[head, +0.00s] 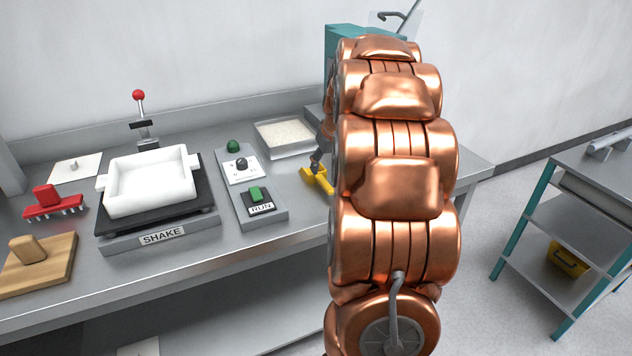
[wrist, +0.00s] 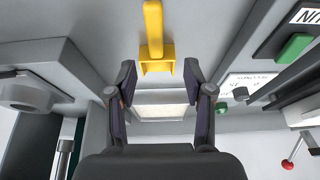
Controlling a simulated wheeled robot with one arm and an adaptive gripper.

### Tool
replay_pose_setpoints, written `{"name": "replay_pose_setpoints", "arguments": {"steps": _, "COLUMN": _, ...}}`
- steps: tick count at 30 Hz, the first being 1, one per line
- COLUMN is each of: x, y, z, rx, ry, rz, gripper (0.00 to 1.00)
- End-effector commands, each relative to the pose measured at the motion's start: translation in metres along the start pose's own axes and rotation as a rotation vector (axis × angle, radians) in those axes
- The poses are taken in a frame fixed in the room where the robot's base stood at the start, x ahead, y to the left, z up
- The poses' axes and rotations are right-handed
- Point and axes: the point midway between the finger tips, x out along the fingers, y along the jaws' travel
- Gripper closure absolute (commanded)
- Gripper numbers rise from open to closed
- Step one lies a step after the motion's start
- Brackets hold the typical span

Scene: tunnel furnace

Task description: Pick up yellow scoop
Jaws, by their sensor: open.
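The yellow scoop (head: 317,180) lies on the grey bench to the right of the control panel, partly hidden by my arm in the head view. The scoop's wider end shows between and just beyond the fingertips. In the head view the gripper (head: 317,160) is small and mostly hidden behind my arm, close by the scoop.
A metal tray of pale material (head: 287,133) stands behind the scoop. The control panel (head: 258,212) with green buttons is close on its left. Further left are a white tray (head: 148,190) on the shaker, a red rake (head: 50,205) and a wooden float (head: 35,262).

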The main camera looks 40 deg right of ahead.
Motion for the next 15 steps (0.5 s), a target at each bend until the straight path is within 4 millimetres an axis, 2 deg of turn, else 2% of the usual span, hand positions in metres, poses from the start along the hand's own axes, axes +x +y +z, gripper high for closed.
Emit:
{"name": "replay_pose_setpoints", "arguments": {"steps": 3, "x": 0.008, "y": 0.006, "z": -0.002, "rx": 0.004, "ry": 0.005, "rz": 0.004, "gripper": 0.48}}
{"name": "replay_pose_setpoints", "arguments": {"steps": 15, "x": 0.039, "y": 0.006, "z": 0.001, "rx": 0.004, "ry": 0.002, "rz": 0.003, "gripper": 0.48}}
